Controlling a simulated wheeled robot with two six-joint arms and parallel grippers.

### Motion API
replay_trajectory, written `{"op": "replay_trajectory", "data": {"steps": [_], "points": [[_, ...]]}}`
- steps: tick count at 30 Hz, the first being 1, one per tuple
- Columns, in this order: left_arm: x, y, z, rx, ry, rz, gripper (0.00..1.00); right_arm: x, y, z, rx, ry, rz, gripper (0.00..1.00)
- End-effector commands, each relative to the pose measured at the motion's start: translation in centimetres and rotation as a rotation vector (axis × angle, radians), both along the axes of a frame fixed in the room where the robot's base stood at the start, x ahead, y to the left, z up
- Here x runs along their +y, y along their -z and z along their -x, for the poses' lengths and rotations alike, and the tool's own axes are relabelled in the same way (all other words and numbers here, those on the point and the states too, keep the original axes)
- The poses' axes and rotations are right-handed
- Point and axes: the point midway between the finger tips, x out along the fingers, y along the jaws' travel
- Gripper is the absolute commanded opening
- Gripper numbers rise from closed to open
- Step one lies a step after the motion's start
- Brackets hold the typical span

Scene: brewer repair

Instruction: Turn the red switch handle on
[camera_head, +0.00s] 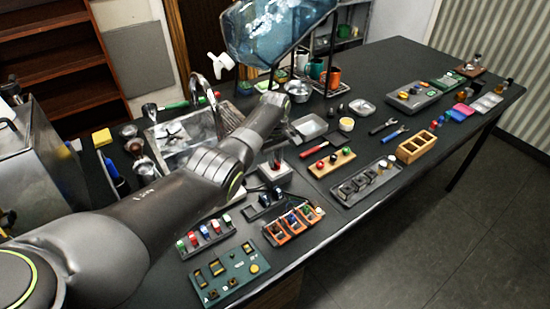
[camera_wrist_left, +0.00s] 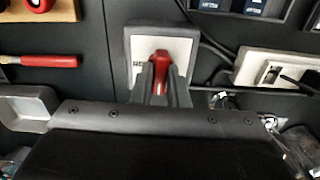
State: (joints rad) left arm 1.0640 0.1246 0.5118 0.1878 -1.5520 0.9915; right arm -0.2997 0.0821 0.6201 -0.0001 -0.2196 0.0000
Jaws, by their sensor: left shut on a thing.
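The red switch handle (camera_wrist_left: 160,57) stands on a white plate in a grey switch box (camera_wrist_left: 128,50). My left gripper (camera_wrist_left: 160,78) is shut on the handle, one dark finger on each side of it. In the head view my left arm reaches over the bench, and my left gripper (camera_head: 276,161) points down at the switch box (camera_head: 275,179). The handle is mostly hidden there by the gripper. My right gripper is in neither view.
A red-handled tool (camera_head: 317,150) and a wooden block with coloured knobs (camera_head: 332,164) lie right of the switch. A black connector block (camera_head: 265,207) and an orange-slotted rack (camera_head: 294,225) sit in front. A sink (camera_head: 170,132) is behind the arm.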

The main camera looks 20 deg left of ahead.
Motion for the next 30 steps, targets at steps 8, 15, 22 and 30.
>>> {"op": "replay_trajectory", "data": {"steps": [8,15,22,30], "points": [[0.0,-0.2,0.0,0.0,0.144,0.0,0.0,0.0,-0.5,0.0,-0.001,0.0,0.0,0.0],[-0.1,-0.2,-0.1,-0.001,0.36,0.0,0.0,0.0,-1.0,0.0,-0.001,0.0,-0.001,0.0],[0.0,-0.2,-0.1,-0.001,0.578,0.0,0.0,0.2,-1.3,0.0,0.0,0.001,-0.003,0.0],[0.0,-0.2,-0.1,-0.002,0.834,0.0,0.0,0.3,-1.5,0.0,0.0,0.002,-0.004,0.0]]}}
